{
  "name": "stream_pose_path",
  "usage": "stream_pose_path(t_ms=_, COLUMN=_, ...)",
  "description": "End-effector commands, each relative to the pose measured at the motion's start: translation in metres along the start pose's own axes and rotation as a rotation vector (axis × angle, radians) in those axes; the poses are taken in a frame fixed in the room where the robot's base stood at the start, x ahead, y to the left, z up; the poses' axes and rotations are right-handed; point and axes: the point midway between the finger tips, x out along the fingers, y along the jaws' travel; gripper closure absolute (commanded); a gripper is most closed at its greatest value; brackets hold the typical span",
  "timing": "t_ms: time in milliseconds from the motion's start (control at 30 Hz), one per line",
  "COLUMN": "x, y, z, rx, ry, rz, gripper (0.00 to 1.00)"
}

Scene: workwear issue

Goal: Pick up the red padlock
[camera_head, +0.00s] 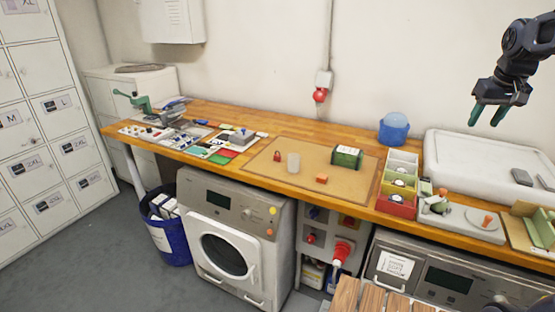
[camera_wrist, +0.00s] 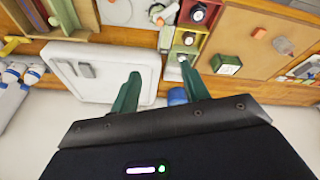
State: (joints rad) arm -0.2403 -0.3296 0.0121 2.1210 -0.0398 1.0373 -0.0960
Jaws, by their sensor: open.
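My gripper (camera_head: 487,115) is open and empty, with green fingers pointing down, high above the right end of the counter and far right of the padlock. In the wrist view my gripper (camera_wrist: 161,72) has nothing between its fingers.
A green box (camera_head: 347,158) and an orange block (camera_head: 321,179) share the mat. Right of it stand coloured bins (camera_head: 396,208), a blue tub (camera_head: 394,128) and a white basin (camera_head: 470,157). Tools and small parts crowd the left counter. A red wall fitting (camera_head: 320,95) hangs behind.

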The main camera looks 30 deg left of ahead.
Motion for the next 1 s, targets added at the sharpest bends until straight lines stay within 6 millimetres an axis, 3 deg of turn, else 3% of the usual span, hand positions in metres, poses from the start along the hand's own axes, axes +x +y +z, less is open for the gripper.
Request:
stream_pose_path(t_ms=100, x=0.006, y=-0.017, z=-0.041, rx=-0.066, ry=-0.016, rz=-0.011, gripper=0.54)
stream_pose_path(t_ms=467, x=0.035, y=-0.085, z=-0.153, rx=-0.261, ry=-0.052, rz=-0.036, gripper=0.54)
stream_pose_path(t_ms=700, x=0.066, y=-0.149, z=-0.216, rx=-0.39, ry=-0.075, rz=-0.051, gripper=0.54)
stream_pose_path(t_ms=1000, x=0.115, y=-0.246, z=-0.277, rx=-0.55, ry=-0.101, rz=-0.068, gripper=0.54)
